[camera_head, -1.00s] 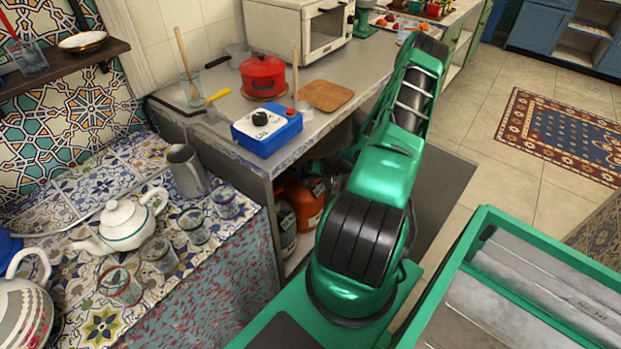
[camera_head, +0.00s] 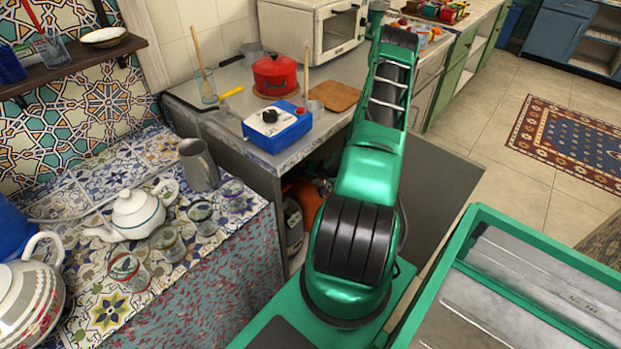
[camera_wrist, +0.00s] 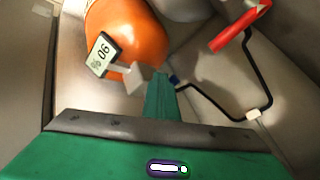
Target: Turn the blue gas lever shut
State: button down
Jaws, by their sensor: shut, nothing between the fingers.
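In the wrist view an orange gas cylinder (camera_wrist: 125,40) stands at the upper left, with a pale valve piece (camera_wrist: 130,75) and a numbered tag (camera_wrist: 104,54) by it. A small blue part (camera_wrist: 174,80), probably the blue gas lever, shows just right of my gripper's tip. Most of it is hidden. My gripper (camera_wrist: 160,82) is shut and empty, its green fingers close to the valve; I cannot tell whether they touch the lever. In the head view part of the orange cylinder (camera_head: 308,199) shows under the counter; my arm hides the gripper.
A black hose (camera_wrist: 215,112) loops right of the gripper, with a red bar (camera_wrist: 235,32) above it. The counter (camera_head: 220,128) holds a blue box with a knob (camera_head: 277,126) and a red pot (camera_head: 275,74). A tiled ledge with a teapot (camera_head: 136,213) and glasses is at left.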

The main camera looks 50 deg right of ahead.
jog(key=shift+w+a+r, duration=0.1)
jog(key=shift+w+a, duration=0.35)
jog(key=shift+w, duration=0.2)
jog(key=s+a+r, duration=0.3)
jog(key=s+r, duration=0.3)
jog(key=s, duration=0.4)
jog(key=shift+r, duration=0.25)
dwell(0.6)
jog(key=shift+a, duration=0.1)
